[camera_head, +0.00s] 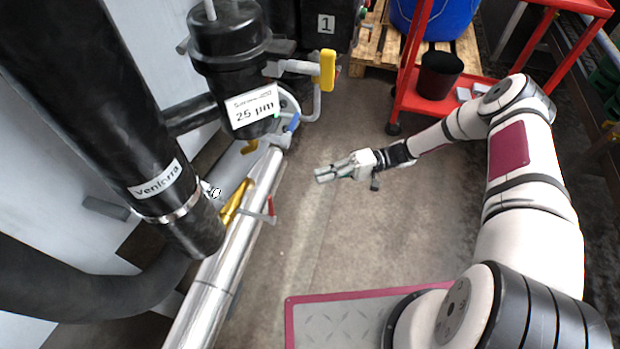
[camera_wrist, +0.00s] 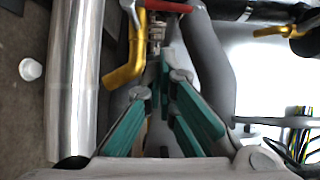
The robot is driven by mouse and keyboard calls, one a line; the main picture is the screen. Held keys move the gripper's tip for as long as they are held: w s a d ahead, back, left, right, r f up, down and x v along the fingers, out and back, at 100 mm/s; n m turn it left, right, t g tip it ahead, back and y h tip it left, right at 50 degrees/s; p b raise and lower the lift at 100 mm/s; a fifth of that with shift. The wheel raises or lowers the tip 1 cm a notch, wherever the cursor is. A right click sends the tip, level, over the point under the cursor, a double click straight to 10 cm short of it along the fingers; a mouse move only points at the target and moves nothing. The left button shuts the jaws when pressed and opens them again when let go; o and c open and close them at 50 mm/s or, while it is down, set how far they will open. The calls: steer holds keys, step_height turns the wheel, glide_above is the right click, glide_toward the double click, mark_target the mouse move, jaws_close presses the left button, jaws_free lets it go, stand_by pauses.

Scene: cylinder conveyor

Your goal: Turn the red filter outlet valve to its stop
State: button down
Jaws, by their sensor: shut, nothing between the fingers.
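The valve body is partly hidden.
A silver pipe (camera_head: 223,270) runs along the left. The filter housing (camera_head: 235,70) has a yellow handle (camera_head: 328,70) and a blue handle (camera_head: 293,123) near it. A red cart (camera_head: 415,98) stands at the back right. The floor between is clear.

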steer(key=f+b, duration=0.1)
steer(key=b, duration=0.3)
steer(key=m+b, duration=0.1)
steer(key=b, duration=0.4)
glide_toward(271, 210)
steer(key=w+a, duration=0.3)
steer(key=a, duration=0.3)
steer(key=shift+s+a+f+y+b, duration=0.3)
steer(key=shift+s+a+y, duration=0.1)
steer(key=shift+s, duration=0.1)
steer(key=shift+r, duration=0.1)
steer(key=shift+s+a+r+n+h+p, duration=0.1)
steer(key=shift+s+a+n+h+p, duration=0.1)
steer(key=shift+s+n+p, duration=0.15)
steer(key=shift+s+a+r+n+h+p, duration=0.15)
steer(key=shift+s+h+p, duration=0.1)
steer(key=shift+s, duration=0.2)
steer(key=shift+d, duration=0.1)
